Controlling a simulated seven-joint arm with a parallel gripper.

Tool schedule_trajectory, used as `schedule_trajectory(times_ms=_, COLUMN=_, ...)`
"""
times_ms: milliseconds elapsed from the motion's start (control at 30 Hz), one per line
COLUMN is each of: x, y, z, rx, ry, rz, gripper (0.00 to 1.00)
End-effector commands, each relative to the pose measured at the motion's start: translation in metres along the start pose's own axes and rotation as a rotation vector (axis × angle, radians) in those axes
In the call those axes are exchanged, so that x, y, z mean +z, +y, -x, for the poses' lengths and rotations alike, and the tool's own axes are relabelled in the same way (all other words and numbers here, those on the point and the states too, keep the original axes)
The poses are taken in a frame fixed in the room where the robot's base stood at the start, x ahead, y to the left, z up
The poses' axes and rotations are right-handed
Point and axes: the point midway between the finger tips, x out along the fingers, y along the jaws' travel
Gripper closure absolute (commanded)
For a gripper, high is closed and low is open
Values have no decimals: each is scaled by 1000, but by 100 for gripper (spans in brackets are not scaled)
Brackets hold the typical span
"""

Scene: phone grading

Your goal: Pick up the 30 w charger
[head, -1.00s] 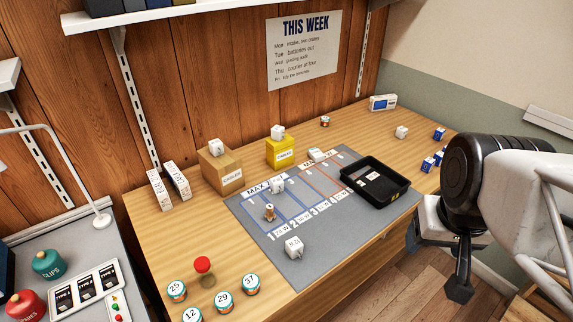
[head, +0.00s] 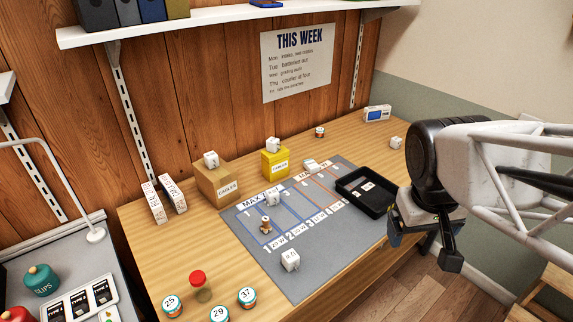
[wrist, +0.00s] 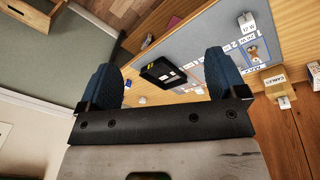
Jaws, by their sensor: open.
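Several white charger cubes are in the head view; their wattage print is too small to read, so I cannot tell which is 30 W. One charger (head: 211,159) stands on the brown cables box (head: 213,183), one (head: 273,144) on the yellow box (head: 276,164), and a white cube (head: 396,142) on the table at the right. My gripper (head: 424,250) is open and empty, right of the table; its blue fingers (wrist: 162,68) show in the wrist view.
A black tray (head: 368,212) lies on the mat's right end, and in the wrist view (wrist: 148,76) between my fingers. The grey mat (head: 262,272) has numbered lanes and a small brown figure (head: 265,225). Round numbered tins (head: 247,298) and a red-capped jar (head: 201,288) stand front left.

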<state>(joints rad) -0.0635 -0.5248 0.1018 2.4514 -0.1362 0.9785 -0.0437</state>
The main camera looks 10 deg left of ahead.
Motion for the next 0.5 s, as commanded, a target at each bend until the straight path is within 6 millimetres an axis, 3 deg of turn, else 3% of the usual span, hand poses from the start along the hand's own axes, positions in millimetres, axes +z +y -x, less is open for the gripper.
schedule_trajectory(times_ms=500, x=-101, y=-18, z=-30, rx=166, ry=-173, rz=402, gripper=10)
